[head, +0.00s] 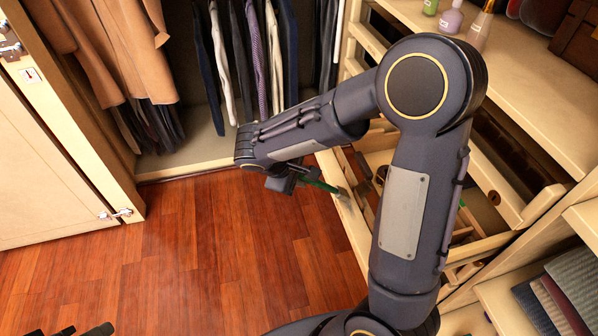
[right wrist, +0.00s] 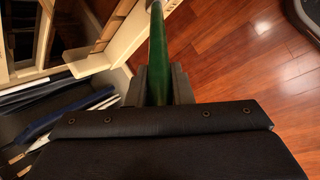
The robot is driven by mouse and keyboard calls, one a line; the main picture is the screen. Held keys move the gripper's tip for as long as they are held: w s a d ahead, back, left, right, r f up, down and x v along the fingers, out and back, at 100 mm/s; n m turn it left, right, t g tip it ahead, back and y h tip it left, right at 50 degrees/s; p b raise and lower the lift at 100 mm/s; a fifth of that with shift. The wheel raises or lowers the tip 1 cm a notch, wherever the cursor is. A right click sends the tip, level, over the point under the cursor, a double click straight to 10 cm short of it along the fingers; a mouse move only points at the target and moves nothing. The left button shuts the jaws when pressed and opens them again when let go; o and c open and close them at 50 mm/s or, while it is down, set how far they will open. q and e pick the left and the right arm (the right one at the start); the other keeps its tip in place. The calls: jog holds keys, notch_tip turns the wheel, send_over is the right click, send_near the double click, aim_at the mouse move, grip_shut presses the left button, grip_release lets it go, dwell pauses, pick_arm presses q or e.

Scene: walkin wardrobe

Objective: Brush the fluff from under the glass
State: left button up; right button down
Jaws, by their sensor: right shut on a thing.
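My right gripper (head: 290,180) is shut on a green-handled brush (head: 320,185), above the front edge of an open drawer (head: 352,236). The brush's pale end is at the drawer front. I cannot make out the fluff or the glass; my right arm covers much of the drawer.
The open drawer holds small items in compartments, partly hidden. Bottles (head: 451,20) stand on the shelf (head: 530,100) above. Clothes (head: 250,60) hang at the back. A cabinet door (head: 50,170) is at the left. The wooden floor (head: 200,250) is clear.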

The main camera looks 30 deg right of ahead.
jog(key=s+a+b, duration=0.2)
jog(key=s, duration=0.5)
jog(key=shift+w+d, duration=0.3)
jog(key=shift+w, duration=0.8)
jog(key=shift+w+d, duration=0.35)
jog(key=shift+w, duration=0.7)
jog(key=shift+w+d, duration=0.3)
jog(key=shift+w, duration=0.8)
jog(key=shift+w+d+f+p, duration=0.1)
jog(key=shift+w+d+p, duration=0.15)
jog(key=shift+w, duration=0.85)
jog(key=shift+w+d+f+p, duration=0.15)
jog(key=shift+w+d, duration=0.15)
jog(key=shift+w, duration=0.75)
jog(key=shift+a+r, duration=0.1)
jog(key=shift+r, duration=0.05)
jog(key=shift+w+a+r+p, duration=0.2)
jog(key=shift+a+r+p, duration=0.3)
jog(key=shift+a, duration=0.3)
jog(key=shift+w+a+r+p, duration=0.2)
jog(key=shift+a+r+p, duration=0.2)
jog(key=shift+a, duration=0.4)
jog(key=shift+w+a+r+p, duration=0.2)
jog(key=shift+a+r+p, duration=0.3)
jog(key=shift+a, duration=0.3)
